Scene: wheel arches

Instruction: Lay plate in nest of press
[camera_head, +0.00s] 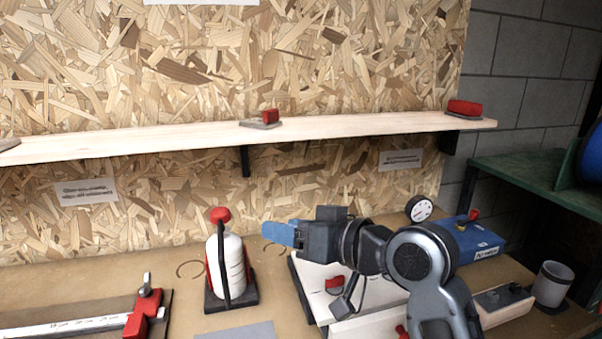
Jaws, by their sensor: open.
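A flat grey plate-like sheet (238,331) lies on the bench at the bottom edge, partly cut off by the frame. My gripper (276,234) reaches left above the bench, its blue fingertips pointing left. It is open, with nothing seen between its fingers, and is apart from the sheet. A pale board (310,282) with red-handled parts lies below and behind my arm, which hides much of it. I cannot tell for certain which item is the press, and no nest is clearly visible.
A white bottle (230,262) with a red cap stands in a black holder left of my gripper. A red clamp-like fixture (146,316) is at lower left. A blue box (476,240), gauge (419,208) and grey cup (552,283) stand right. A wooden shelf (340,127) runs above.

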